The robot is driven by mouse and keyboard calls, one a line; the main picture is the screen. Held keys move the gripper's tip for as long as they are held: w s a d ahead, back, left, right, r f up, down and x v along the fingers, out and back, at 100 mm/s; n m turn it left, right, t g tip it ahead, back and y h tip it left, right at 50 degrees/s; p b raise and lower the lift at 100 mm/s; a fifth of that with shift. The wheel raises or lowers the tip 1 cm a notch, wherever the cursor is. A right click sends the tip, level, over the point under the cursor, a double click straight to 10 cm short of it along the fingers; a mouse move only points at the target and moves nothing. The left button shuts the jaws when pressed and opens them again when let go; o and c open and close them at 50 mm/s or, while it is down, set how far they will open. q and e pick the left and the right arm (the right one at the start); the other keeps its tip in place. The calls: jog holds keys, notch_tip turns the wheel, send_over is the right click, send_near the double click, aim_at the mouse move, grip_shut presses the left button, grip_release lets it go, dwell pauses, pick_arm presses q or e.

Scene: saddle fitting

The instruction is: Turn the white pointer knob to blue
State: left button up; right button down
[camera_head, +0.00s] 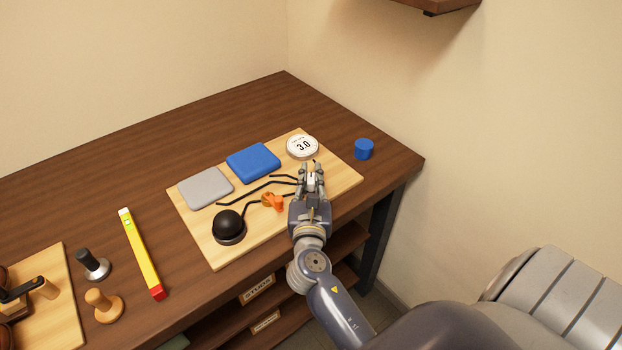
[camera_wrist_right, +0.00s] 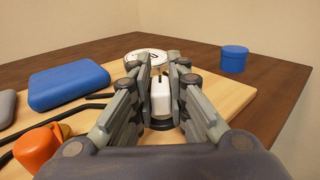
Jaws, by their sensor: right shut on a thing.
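The white pointer knob (camera_wrist_right: 160,98) stands between the fingers of my right gripper (camera_head: 312,172) on a dark round base. In the right wrist view the two fingers (camera_wrist_right: 163,78) are closed around it from left and right. In the head view only a little white of the knob shows between the fingers. Its pointer and any colour marks around it are hidden, so I cannot tell which way it points. My left gripper is not in view.
Behind the knob on the light wooden board (camera_head: 347,178) is a round white dial (camera_head: 302,146) reading 3.0. A blue pad (camera_head: 253,161), grey pad (camera_head: 205,187), orange knob (camera_head: 273,202) and black ball (camera_head: 229,224) are on its left. A blue cylinder (camera_head: 364,149) stands at the right.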

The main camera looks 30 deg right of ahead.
dwell(0.3)
jog(key=c, duration=1.6)
grip_release()
jog(key=shift+o, duration=0.2)
jog(key=v, duration=1.2)
jog(key=shift+w+a, duration=0.1)
